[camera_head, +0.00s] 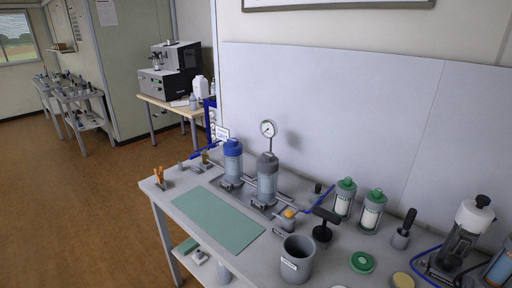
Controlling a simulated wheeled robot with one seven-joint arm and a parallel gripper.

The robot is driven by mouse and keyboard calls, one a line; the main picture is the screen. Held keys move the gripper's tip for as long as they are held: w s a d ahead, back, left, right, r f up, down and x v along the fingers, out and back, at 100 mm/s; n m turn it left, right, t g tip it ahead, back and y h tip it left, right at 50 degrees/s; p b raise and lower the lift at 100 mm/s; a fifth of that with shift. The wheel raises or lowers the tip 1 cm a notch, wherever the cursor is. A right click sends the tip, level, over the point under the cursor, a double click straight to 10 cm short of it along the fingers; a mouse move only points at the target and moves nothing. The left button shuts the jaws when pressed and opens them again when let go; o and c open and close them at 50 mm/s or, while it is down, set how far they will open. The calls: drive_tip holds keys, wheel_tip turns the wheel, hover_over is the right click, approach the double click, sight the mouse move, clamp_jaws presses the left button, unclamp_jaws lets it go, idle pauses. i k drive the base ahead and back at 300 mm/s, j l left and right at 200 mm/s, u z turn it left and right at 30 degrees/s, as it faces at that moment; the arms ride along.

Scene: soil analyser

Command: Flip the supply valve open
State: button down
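A small white label sign (222,133), too small to read, stands at the back left of the grey bench. A thin blue lever or tube (205,150) lies just left of it, beside the blue-capped cylinder (233,158). It may belong to the supply valve, but I cannot tell for sure, nor whether it is open or closed. A grey-capped cylinder (267,178) stands to the right, with a round gauge (268,128) on a stem behind it. My gripper is not in view.
The bench has a green mat (218,217), a grey bin (297,260), green-capped canisters (344,198) and a black-handled tool (323,226). An orange-handled tool (160,176) stands at its left end. A white panel (340,110) rises behind. Brown floor (80,210) is clear at left.

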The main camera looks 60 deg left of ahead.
sight(204, 152)
drive_tip(key=j+u, duration=0.15)
drive_tip(key=u, duration=0.3)
drive_tip(key=j+u, duration=0.2)
drive_tip(key=u, duration=0.3)
drive_tip(key=j+u, duration=0.2)
drive_tip(key=j, duration=0.35)
drive_tip(key=i+j+u, duration=0.15)
drive_tip(key=j, duration=0.35)
drive_tip(key=j+u, duration=0.2)
drive_tip(key=j, duration=0.35)
drive_tip(key=i+j+u, duration=0.15)
drive_tip(key=j, duration=0.35)
drive_tip(key=i+j, duration=0.1)
drive_tip(key=j, duration=0.5)
drive_tip(key=i+l+u, duration=0.15)
drive_tip(key=i, duration=0.4)
